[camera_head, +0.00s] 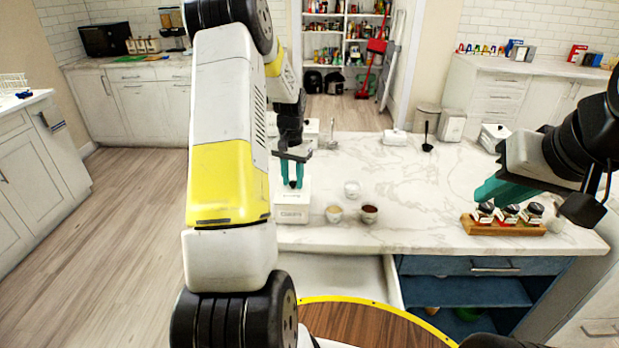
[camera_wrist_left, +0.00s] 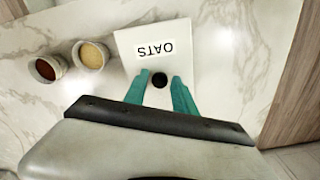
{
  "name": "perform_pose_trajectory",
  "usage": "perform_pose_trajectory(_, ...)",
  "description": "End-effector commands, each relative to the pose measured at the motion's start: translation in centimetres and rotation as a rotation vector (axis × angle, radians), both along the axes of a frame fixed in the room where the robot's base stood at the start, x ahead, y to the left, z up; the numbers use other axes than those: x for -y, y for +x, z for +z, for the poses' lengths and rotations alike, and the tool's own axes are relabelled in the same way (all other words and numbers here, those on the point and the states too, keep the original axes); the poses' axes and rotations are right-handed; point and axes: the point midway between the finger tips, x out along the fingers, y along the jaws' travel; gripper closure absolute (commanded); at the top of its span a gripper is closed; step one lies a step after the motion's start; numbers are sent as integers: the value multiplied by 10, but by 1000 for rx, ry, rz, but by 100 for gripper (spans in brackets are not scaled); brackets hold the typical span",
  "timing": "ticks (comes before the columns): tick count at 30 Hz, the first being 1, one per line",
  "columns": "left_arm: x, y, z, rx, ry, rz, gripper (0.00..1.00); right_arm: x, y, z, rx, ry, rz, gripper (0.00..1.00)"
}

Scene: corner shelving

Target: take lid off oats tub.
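The oats tub (camera_head: 291,211) is a white box on the marble island, left of the small bowls. In the left wrist view the tub (camera_wrist_left: 183,30) shows its OATS label upside down and a round black knob (camera_wrist_left: 159,80) on the lid. My left gripper (camera_head: 292,184) is above the tub, pointing down. In the left wrist view its teal fingers (camera_wrist_left: 159,82) are apart, one on each side of the knob, with a gap visible on both sides. My right gripper (camera_head: 486,194) is at the right, above the island near the jar rack; its finger opening is unclear.
A wooden rack (camera_head: 503,227) of small jars sits under my right gripper. An open drawer (camera_head: 335,275) is below the counter edge.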

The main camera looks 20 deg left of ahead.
Motion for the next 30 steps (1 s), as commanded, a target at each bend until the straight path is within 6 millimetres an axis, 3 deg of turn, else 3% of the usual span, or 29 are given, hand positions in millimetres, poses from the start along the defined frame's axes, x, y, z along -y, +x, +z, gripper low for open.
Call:
perform_pose_trajectory(1, 0, 0, 0, 0, 0, 0, 80, 0, 0, 0, 0, 0, 0, 80)
perform_pose_trajectory(4, 0, 0, 0, 0, 0, 0, 99, 0, 0, 0, 0, 0, 0, 80)
perform_pose_trajectory(17, 0, 0, 3, 1, 0, 0, 100, 0, 0, 0, 0, 0, 0, 80)
perform_pose_trajectory(26, 0, 1, 39, 5, 0, 0, 100, 0, 0, 0, 0, 0, 0, 80)
perform_pose_trajectory(30, 9, -30, 39, -1, 0, -1, 100, 0, 0, 0, 0, 0, 0, 80)
